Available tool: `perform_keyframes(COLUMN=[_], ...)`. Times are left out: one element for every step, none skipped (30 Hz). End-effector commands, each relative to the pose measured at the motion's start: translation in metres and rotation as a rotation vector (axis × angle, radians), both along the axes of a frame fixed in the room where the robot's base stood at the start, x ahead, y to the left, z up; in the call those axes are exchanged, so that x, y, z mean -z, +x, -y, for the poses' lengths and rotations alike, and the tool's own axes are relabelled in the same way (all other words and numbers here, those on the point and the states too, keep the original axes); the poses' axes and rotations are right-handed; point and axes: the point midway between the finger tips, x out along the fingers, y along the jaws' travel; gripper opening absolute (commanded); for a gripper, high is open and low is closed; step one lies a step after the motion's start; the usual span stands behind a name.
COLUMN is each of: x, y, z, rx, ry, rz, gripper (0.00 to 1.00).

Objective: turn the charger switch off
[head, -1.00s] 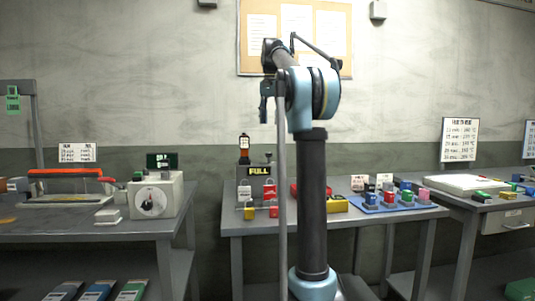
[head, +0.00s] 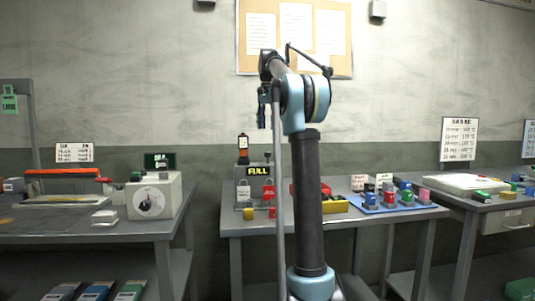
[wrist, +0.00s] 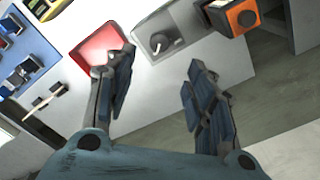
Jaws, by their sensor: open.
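The charger (head: 243,172) is a grey box with a lit FULL sign on the middle table. It also shows from above in the wrist view (wrist: 185,22), with a dark switch lever (wrist: 160,42) on its top face. An orange and black device (head: 243,148) stands upright on the charger's left part; it also shows in the wrist view (wrist: 239,16). My gripper (head: 262,122) hangs above the charger, pointing down and clear of it. In the wrist view my gripper (wrist: 162,58) is open and empty, its fingers apart on either side below the lever.
A red box (wrist: 98,46) lies close by my left finger. Small padlocks hang at the charger's front. A yellow block (head: 249,213) and a blue mat (head: 385,207) with several coloured items share the table.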

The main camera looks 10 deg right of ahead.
Motion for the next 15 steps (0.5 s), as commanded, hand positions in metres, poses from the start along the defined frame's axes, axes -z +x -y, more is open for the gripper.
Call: perform_keyframes(x=[0.008, 0.012, 0.018, 0.022, 0.027, 0.033, 0.037, 0.042, 0.048, 0.053, 0.058, 0.064, 0.069, 0.074, 0.080], y=[0.000, 0.000, 0.000, 0.000, 0.000, -0.001, -0.001, 0.000, 0.000, 0.000, 0.000, -0.001, 0.000, -0.001, 0.000], z=[0.000, 0.000, 0.000, 0.000, 0.000, 0.000, 0.000, 0.000, 0.000, 0.000, 0.000, 0.000, 0.000, 0.000, 0.000], rx=[0.000, 0.000, 0.000, 0.000, 0.000, 0.000, 0.000, 0.000, 0.000, 0.000, 0.000, 0.000, 0.000, 0.000, 0.000], ry=[0.000, 0.000, 0.000, 0.000, 0.000, 0.000, 0.000, 0.000, 0.000, 0.000, 0.000, 0.000, 0.000, 0.000, 0.000], rz=[0.000, 0.000, 0.000, 0.000, 0.000, 0.000, 0.000, 0.000, 0.000, 0.000, 0.000, 0.000, 0.000, 0.000, 0.000], gripper=[0.49, 0.49, 0.49, 0.49, 0.49, 0.49, 0.49, 0.49, 0.49, 0.49, 0.49, 0.49, 0.49, 0.49, 0.49])
